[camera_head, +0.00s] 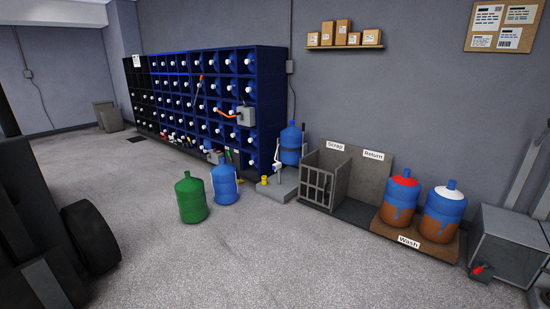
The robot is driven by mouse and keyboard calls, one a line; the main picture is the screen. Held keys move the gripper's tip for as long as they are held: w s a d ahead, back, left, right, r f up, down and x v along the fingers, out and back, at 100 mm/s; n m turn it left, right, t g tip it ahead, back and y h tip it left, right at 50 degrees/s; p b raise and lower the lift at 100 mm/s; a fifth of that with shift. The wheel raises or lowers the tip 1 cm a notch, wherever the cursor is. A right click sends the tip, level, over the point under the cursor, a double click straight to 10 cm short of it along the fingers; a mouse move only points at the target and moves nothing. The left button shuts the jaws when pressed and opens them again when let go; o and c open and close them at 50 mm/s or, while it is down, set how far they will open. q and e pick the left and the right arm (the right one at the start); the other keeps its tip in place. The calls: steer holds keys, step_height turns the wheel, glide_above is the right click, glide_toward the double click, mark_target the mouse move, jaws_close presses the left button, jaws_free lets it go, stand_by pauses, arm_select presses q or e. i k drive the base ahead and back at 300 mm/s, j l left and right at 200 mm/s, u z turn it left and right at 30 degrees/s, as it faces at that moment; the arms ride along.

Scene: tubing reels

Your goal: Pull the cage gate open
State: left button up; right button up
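The cage gate (317,187) is a grey barred panel on the front of the left bay of a grey stand. It appears to stand upright across that bay's front, closed. A "Scrap" sign (335,146) is on the back panel above the bay. The bay's inside is mostly hidden, and I cannot make out a latch or handle. Neither of my grippers can be made out in the head view.
Two dirty blue jugs (399,198) (443,212) stand on the "Wash" platform (408,243) to the right. A green jug (191,198) and a blue jug (224,185) stand on the floor to the left. The floor before the gate is clear.

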mark_target(325, 190)
steer(key=i+z, duration=0.1)
steer(key=i, duration=0.6)
steer(key=i+j+z, duration=0.1)
steer(key=i, duration=0.65)
steer(key=i+j+z, duration=0.1)
steer(key=i+j, duration=0.15)
steer(key=i, duration=0.45)
